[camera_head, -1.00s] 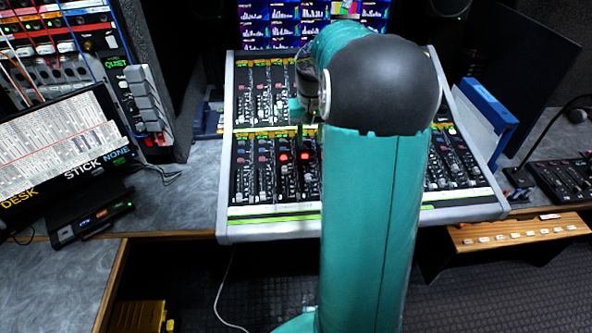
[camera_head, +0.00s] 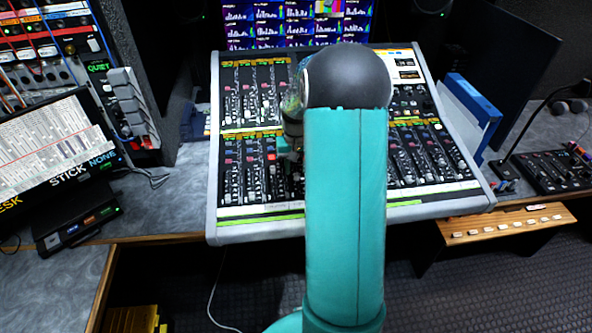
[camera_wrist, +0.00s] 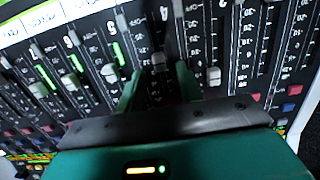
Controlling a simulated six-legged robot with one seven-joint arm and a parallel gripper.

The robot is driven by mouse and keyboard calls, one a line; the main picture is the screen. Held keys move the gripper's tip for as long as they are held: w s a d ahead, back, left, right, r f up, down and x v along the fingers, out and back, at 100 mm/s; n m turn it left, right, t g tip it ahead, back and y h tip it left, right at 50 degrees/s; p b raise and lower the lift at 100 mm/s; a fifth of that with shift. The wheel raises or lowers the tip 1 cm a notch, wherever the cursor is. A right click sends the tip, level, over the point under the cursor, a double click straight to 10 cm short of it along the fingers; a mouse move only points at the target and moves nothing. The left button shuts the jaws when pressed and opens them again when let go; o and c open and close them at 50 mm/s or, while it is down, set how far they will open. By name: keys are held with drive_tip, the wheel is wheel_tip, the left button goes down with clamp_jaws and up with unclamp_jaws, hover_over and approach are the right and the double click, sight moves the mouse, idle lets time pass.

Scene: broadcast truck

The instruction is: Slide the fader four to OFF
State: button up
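The mixing console (camera_head: 212,190) is below my arm in the head view. My gripper (camera_wrist: 158,72) is open, with one green finger on each side of this cap's slot. The fingertips are close to the cap; I cannot tell whether either touches it. In the head view my gripper (camera_head: 288,150) is over the lower fader bank, mostly hidden by my arm.
Neighbouring fader caps stand close by, one to the left (camera_wrist: 110,72) and one to the right (camera_wrist: 213,75). Monitors (camera_head: 290,22) are behind the console. A blue folder-like object (camera_head: 470,98) stands at its right, and a rack (camera_head: 60,60) at its left.

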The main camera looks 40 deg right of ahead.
drive_tip(key=shift+f, duration=0.95)
clamp_jaws()
